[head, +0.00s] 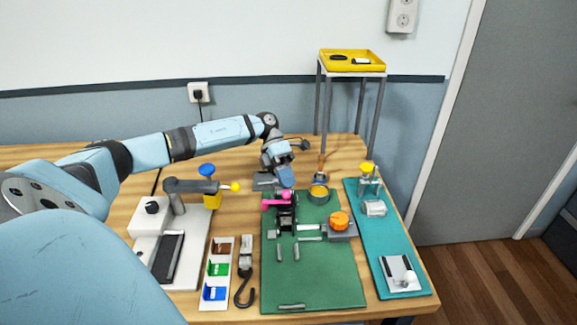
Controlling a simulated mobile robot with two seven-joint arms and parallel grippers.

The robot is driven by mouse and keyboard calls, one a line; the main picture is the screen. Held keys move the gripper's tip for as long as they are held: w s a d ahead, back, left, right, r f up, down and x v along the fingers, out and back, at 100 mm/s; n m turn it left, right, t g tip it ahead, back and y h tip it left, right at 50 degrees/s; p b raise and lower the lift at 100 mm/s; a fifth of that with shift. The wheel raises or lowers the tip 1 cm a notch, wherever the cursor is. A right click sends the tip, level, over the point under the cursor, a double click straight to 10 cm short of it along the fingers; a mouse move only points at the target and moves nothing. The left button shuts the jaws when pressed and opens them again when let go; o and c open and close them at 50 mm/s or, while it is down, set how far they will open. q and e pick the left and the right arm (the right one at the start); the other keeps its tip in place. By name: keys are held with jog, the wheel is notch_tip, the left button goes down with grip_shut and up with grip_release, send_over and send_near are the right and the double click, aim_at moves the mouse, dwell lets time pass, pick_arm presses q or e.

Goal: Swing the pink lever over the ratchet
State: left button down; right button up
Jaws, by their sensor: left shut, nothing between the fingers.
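My right gripper is not in view.
A teal board (388,250) lies to the right. A white fixture (191,262) with a yellow-tipped arm stands left. A tall stand holds a yellow tray (376,67).

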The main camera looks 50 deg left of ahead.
pick_arm(q)
jog(key=shift+d, duration=0.3)
jog(key=shift+s+d+f, duration=0.1)
jog(key=shift+d+f, duration=0.1)
jog(key=shift+d, duration=0.05)
dwell(0.4)
jog(key=v, duration=1.4)
jog(key=shift+a, duration=0.25)
